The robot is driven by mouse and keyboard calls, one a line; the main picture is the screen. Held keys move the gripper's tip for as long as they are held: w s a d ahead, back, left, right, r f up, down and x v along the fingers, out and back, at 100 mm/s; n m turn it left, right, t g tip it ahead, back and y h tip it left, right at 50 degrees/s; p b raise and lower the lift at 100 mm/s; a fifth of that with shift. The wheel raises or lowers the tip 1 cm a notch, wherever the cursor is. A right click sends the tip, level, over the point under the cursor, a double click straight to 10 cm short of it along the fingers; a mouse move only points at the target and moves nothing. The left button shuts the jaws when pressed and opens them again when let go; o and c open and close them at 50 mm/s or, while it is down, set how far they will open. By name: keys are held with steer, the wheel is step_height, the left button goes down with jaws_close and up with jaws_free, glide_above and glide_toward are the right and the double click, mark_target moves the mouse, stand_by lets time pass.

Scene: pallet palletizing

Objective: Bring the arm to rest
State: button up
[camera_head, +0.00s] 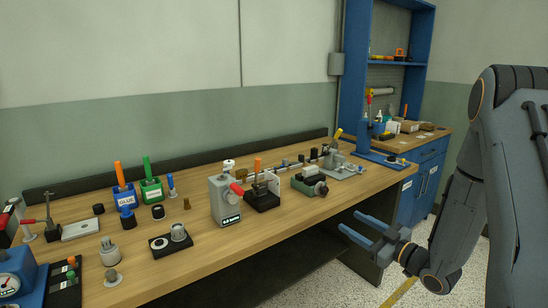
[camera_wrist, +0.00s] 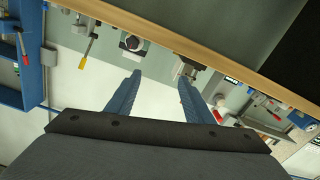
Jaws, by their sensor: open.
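My gripper (camera_head: 362,231) is at the right in the head view, in the air in front of the long workbench's front edge. Its two blue fingers are spread apart and empty. In the wrist view my gripper (camera_wrist: 158,84) shows both fingers apart with nothing between them. My arm comes down from the right side of the head view, bent at the elbow, with the forearm reaching left to the gripper. The gripper touches nothing that I can see.
The wooden workbench (camera_head: 205,225) carries blue and green bins (camera_head: 124,197), a grey box with a red handle (camera_head: 224,200), a black fixture (camera_head: 262,197) and a small vise (camera_head: 310,182). A blue cabinet (camera_head: 425,185) stands behind at right. Speckled floor is open around my arm.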

steer(key=s+a+m+g+h, duration=0.2)
steer(key=s+m+g+h, duration=0.3)
steer(key=s, duration=0.9)
steer(key=s+a+r+m+g+h, duration=0.1)
steer(key=s+a+m+g+h, duration=0.2)
steer(key=s+g, duration=0.6)
steer(key=s+m+h, duration=0.2)
steer(key=s, duration=0.4)
steer(key=shift+r+h, duration=0.2)
steer(key=shift+h, duration=0.1)
